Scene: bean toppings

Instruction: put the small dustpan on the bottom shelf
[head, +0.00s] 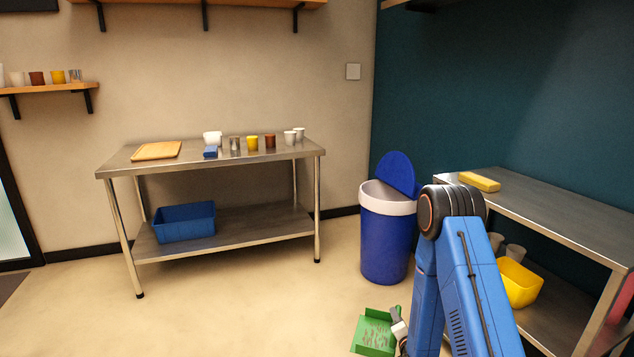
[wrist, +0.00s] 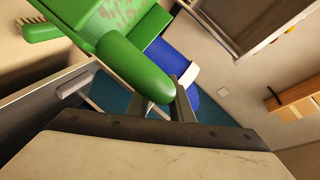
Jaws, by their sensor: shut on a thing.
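The small green dustpan (head: 372,335) is at the bottom of the head view, low in front of the blue bin, with brown specks on its pan. My gripper (head: 398,326) is at its right side, partly hidden by my blue arm. In the wrist view the dustpan's thick green handle (wrist: 135,68) reaches down to my gripper (wrist: 178,98), which is shut on it. Two tables have a bottom shelf: the left one (head: 265,233) holds a blue tub, and the right one (head: 560,325) holds a yellow tub and is partly hidden by my arm.
A blue bin (head: 385,245) with its lid tipped up stands between the tables. The blue tub (head: 184,222) is at the left end of its shelf; the shelf's right part is clear. The yellow tub (head: 520,284) has cups behind it. A green brush (wrist: 42,32) shows in the wrist view.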

